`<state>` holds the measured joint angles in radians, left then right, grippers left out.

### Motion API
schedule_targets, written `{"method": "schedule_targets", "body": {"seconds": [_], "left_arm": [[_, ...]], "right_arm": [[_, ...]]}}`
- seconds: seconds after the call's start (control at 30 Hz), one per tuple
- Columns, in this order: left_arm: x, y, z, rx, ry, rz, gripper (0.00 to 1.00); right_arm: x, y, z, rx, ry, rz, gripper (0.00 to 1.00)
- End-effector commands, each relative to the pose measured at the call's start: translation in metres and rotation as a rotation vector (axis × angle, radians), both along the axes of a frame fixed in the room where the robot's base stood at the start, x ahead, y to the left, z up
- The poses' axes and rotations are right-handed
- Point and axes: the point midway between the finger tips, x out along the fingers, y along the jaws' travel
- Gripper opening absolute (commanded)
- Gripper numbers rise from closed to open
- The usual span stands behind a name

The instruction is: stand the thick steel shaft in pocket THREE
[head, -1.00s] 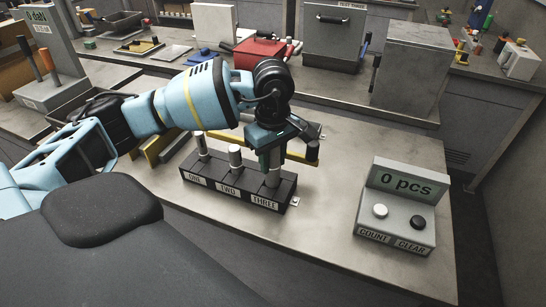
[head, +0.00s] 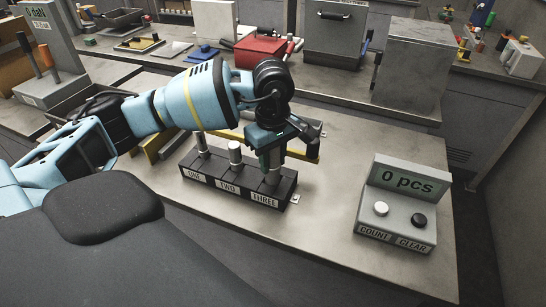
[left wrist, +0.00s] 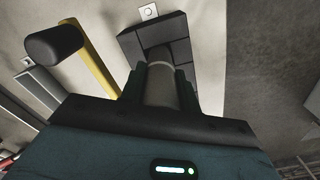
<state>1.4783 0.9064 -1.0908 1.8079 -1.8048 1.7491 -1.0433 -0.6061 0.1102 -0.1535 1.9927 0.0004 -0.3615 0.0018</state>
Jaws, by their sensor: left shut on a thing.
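A black pocket block (head: 222,186) with labels ONE, TWO and THREE stands on the bench. My left gripper (head: 271,164) is above pocket THREE, shut on a steel shaft (head: 272,176). The shaft looks upright and its lower end is at pocket THREE; how deep it sits is hard to tell. In the left wrist view the shaft (left wrist: 163,88) shows between the two fingers, with the block (left wrist: 178,28) beyond it. My right gripper is not in view.
A grey counter box (head: 402,200) reading "0 pcs", with COUNT and CLEAR buttons, stands to the right. A yellow bar with a dark end (left wrist: 88,55) lies close behind the block. The bench between block and counter is clear.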

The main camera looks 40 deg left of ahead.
Motion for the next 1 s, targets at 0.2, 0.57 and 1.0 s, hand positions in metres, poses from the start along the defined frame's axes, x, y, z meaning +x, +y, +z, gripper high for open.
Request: {"method": "schedule_targets", "body": {"seconds": [0.2, 0.57, 1.0], "left_arm": [[0.0004, 0.0000, -0.0011, -0.001, -0.003, 0.000, 0.00], [0.0004, 0.0001, -0.0045, -0.001, -0.003, 0.000, 0.00], [0.0005, 0.0000, -0.0088, -0.001, -0.003, 0.000, 0.00]], "right_arm": [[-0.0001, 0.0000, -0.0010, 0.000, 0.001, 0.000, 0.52], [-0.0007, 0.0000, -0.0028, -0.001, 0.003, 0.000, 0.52], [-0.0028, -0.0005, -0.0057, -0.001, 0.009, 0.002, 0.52]]}}
